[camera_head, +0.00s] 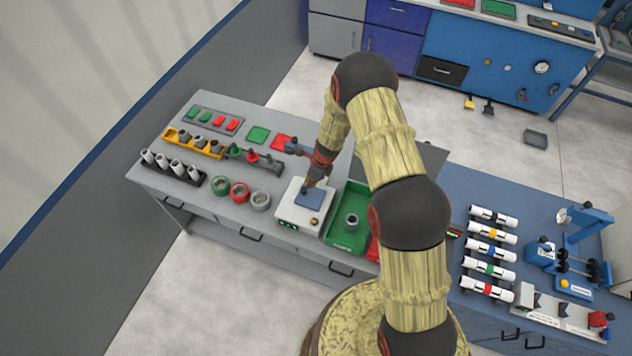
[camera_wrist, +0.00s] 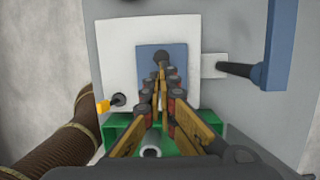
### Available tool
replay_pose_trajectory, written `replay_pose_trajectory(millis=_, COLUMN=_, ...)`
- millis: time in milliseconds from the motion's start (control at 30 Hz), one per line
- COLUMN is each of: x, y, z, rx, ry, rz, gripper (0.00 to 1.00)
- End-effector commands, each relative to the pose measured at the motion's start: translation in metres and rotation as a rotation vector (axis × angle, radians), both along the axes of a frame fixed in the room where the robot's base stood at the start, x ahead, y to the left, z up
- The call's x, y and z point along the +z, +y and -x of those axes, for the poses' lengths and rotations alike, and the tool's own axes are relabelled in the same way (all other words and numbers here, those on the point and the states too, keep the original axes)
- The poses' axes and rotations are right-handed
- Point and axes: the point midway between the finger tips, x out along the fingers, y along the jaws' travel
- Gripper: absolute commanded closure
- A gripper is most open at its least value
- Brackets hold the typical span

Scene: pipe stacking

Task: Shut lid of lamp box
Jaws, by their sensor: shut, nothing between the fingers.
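The lamp box (camera_head: 291,222) is a white box with small green marks and an orange knob on its front. It stands on the grey bench, and its white top (camera_wrist: 120,60) shows in the wrist view. A blue panel (camera_head: 308,200), which looks like the lid, appears to lie flat on the top; I cannot tell if it is fully seated. My gripper (camera_wrist: 160,78) is shut and empty over the blue panel. Contact is unclear.
A green tray (camera_head: 340,239) with a grey ring (camera_head: 352,220) stands right beside the box. Left are several collars (camera_head: 239,192) and racks of pipe pieces (camera_head: 172,170). A blue bar (camera_wrist: 281,40) with a dark rod stands near the box in the wrist view.

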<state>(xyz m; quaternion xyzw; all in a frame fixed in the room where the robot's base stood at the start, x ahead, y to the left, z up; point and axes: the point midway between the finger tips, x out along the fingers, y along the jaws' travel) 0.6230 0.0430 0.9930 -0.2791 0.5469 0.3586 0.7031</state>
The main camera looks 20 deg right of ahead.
Motion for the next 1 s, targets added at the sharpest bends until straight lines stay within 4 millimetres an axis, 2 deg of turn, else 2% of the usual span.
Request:
replay_pose_trajectory(millis=500, x=-0.028, y=0.026, z=-0.019, rx=-0.001, ry=0.0, rz=0.0, gripper=1.0)
replay_pose_trajectory(millis=1000, x=-0.036, y=0.031, z=-0.023, rx=-0.001, ry=0.0, rz=0.0, gripper=1.0)
